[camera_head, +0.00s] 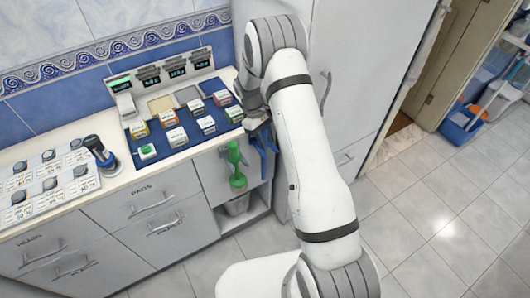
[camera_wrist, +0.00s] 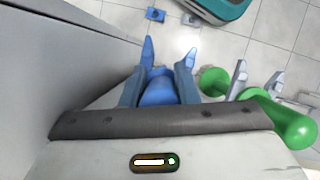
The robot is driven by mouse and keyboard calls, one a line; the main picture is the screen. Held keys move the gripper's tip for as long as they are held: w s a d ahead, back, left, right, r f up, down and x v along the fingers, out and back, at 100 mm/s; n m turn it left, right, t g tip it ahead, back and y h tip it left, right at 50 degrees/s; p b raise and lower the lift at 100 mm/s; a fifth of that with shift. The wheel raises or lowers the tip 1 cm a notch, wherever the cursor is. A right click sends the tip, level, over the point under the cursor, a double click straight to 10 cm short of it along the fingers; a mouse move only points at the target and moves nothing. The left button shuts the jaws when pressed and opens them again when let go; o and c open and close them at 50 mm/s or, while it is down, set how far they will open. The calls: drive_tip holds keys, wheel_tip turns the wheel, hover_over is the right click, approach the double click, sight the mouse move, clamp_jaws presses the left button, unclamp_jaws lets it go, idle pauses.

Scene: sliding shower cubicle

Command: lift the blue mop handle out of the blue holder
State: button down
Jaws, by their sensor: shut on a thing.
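In the wrist view, the blue mop handle (camera_wrist: 160,88) is between the two bluish fingers of my gripper (camera_wrist: 168,58). The gripper is shut on it. Its lower part runs down out of sight behind the grey wrist edge. In the head view, my gripper (camera_head: 264,146) is at the counter's right front corner, pointing down beside the tall white cabinet. The handle cannot be told apart from the blue fingers there. I cannot make out the blue holder, or whether the handle is still in it.
A green handle (camera_head: 236,165) hangs just left of my gripper; it also shows in the wrist view (camera_wrist: 292,126), close on the right. Grey clips (camera_wrist: 240,78) are beside it. The tall cabinet (camera_head: 352,75) stands close on the right. Tiled floor (camera_head: 440,215) is open.

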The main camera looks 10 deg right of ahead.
wheel_tip(320, 180, up, 28)
drive_tip(key=b, duration=0.3)
idle(0.8)
idle(0.6)
drive_tip(key=s+d+b, duration=0.4)
drive_tip(key=s, duration=0.9)
idle(1.0)
drive_tip(key=shift+d, duration=0.1)
